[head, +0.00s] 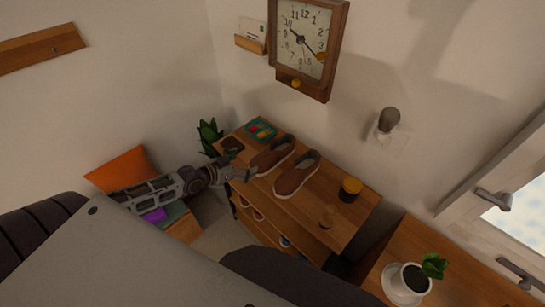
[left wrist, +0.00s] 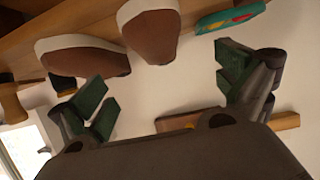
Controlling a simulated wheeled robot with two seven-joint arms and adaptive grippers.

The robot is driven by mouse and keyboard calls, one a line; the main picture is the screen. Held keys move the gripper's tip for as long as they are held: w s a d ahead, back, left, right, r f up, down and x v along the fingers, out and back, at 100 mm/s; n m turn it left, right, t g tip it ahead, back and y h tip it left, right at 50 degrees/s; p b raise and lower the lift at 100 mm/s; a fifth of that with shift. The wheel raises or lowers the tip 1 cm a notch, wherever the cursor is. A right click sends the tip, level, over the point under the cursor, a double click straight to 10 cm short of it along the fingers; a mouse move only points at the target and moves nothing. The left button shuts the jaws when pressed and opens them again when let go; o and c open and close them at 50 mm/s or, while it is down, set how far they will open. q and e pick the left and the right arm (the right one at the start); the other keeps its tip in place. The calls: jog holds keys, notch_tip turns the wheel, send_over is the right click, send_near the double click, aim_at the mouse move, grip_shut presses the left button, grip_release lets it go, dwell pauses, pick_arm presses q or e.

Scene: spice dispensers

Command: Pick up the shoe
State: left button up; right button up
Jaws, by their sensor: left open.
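Two brown slip-on shoes with white soles stand side by side on top of a wooden shelf unit (head: 345,222). The left shoe (head: 272,157) is nearer my arm, and the right shoe (head: 297,176) is beside it. My left gripper (head: 243,168) is at the shelf's left edge, close to the left shoe. In the left wrist view the gripper (left wrist: 165,90) has its green-padded fingers wide apart with nothing between them. Both shoes, one (left wrist: 85,57) and the other (left wrist: 151,36), show beyond the fingers there. My right gripper is not in view.
A green tray (head: 260,130) with colourful pieces lies behind the shoes. A dark-lidded jar (head: 350,188) and a small wooden bottle-like item (head: 327,215) stand to the right. A wall clock (head: 305,42) hangs above.

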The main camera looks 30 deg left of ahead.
aim_at(269, 156)
pick_arm(q)
jog(key=shift+w+f, duration=0.1)
jog(key=shift+w, duration=0.1)
jog(key=shift+b+x, duration=0.45)
jog(key=shift+x, duration=3.4)
jog(key=shift+w+d+f, duration=0.1)
jog(key=shift+w+d, duration=0.05)
jog(key=shift+w, duration=0.1)
jog(key=shift+x, duration=2.6)
jog(key=shift+s+d+f, duration=0.15)
jog(key=shift+s+d, duration=0.05)
jog(key=c, duration=1.2)
jog(key=shift+c, duration=0.2)
